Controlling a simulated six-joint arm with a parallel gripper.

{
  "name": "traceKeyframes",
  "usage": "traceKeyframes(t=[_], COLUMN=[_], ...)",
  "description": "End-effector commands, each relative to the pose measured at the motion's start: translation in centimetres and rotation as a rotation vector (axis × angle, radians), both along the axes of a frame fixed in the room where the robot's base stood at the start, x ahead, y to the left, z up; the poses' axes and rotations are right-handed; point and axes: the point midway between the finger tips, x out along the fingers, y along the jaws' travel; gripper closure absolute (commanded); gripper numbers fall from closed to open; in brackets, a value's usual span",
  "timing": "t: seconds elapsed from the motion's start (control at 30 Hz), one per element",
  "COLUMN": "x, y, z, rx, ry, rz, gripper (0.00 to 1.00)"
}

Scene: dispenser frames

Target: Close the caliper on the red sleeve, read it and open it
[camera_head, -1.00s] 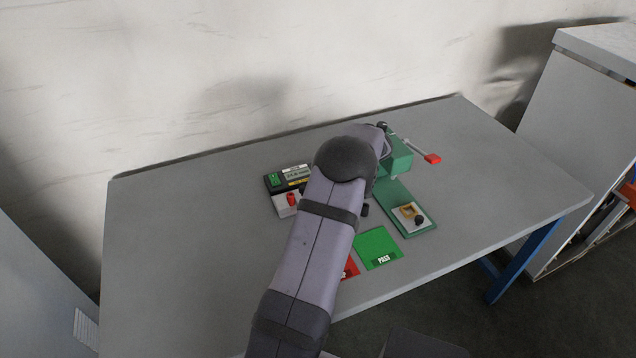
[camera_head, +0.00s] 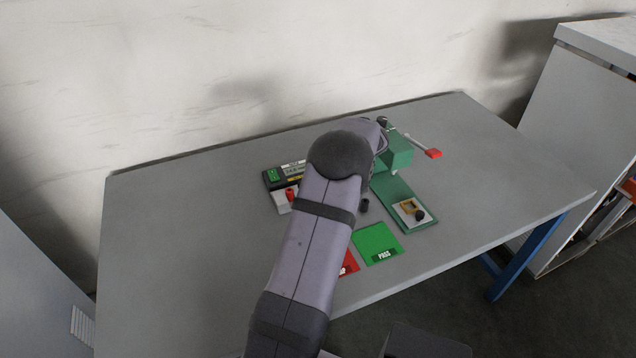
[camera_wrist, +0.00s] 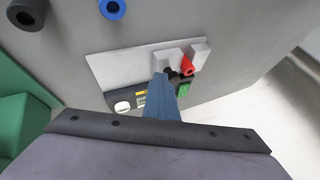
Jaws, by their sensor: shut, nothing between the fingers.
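The caliper is a black-bodied unit (camera_head: 272,178) with a green patch and a label, at the left of the head view. In the wrist view its grey plate (camera_wrist: 108,68) carries two pale blocks (camera_wrist: 201,53). The red sleeve (camera_head: 290,194) sits by these blocks; it also shows in the wrist view (camera_wrist: 187,66). My gripper (camera_wrist: 168,80) is shut and empty, its blue fingers just beside the nearer block and the sleeve. Whether it touches them I cannot tell. In the head view my arm hides the gripper and part of the caliper.
A green press (camera_head: 397,153) with a red-tipped lever (camera_head: 433,154) stands right of my arm. A green PASS card (camera_head: 377,243) and a partly hidden red card (camera_head: 348,264) lie in front. A blue ring (camera_wrist: 112,8) and a dark ring (camera_wrist: 27,13) are on the table.

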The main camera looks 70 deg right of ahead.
Motion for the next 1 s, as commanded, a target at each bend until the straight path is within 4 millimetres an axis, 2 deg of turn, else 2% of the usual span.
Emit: traceKeyframes(t=[0.03,0.27,0.37,0.57,1.0], x=[0.6,0.2,-0.6,-3.6,-8.4], y=[0.4,0.2,-0.3,-2.0,-1.4], z=[-0.1,-0.1,-0.2,-0.1,6.3], rx=[0.010,0.013,0.010,0.002,-0.001], ry=[-0.007,-0.009,-0.009,-0.004,-0.002], rz=[0.009,0.009,0.007,0.000,-0.002], gripper=[1.00,1.00,1.00,1.00,1.00])
